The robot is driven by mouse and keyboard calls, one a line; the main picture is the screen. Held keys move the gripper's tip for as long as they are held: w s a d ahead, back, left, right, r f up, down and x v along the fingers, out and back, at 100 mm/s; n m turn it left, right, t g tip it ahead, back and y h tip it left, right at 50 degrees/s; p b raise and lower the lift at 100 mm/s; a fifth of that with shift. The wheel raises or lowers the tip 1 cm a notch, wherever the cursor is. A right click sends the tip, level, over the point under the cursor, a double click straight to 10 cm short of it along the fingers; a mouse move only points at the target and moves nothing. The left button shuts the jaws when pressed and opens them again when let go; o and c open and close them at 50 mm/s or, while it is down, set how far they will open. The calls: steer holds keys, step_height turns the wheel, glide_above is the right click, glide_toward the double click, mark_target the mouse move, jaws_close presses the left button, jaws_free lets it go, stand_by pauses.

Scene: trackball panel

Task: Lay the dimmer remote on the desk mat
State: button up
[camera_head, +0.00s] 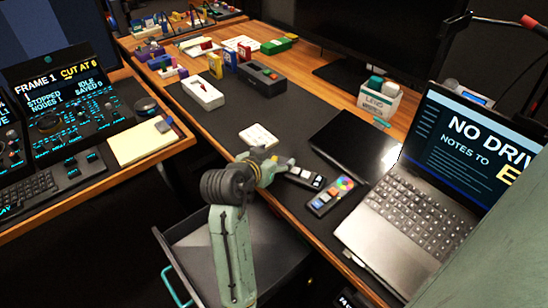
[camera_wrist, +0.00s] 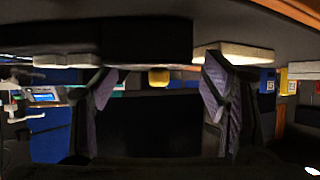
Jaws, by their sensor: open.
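Two small dark remotes lie on the dark desk mat (camera_head: 228,118) in the head view. One remote with a coloured wheel (camera_head: 331,195) lies near the front edge, left of the laptop. The other, a remote with pale and coloured buttons (camera_head: 305,178), lies just behind it, close to my gripper. I cannot tell for sure which is the dimmer remote. My gripper (camera_head: 284,167) is low over the front of the mat, left of both remotes. In the wrist view my gripper (camera_wrist: 158,82) has its fingers wide apart with nothing held between them.
The laptop (camera_head: 405,205) stands at the right, with a black tablet-like slab (camera_head: 354,140) behind it. A white keypad (camera_head: 258,136) lies beyond my gripper. A dark box (camera_head: 262,79) and white box (camera_head: 203,93) stand farther back. An open drawer (camera_head: 190,230) juts below the front edge.

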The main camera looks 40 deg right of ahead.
steer(key=shift+r, duration=0.25)
steer(key=p+v, duration=0.3)
steer(key=v, duration=0.9)
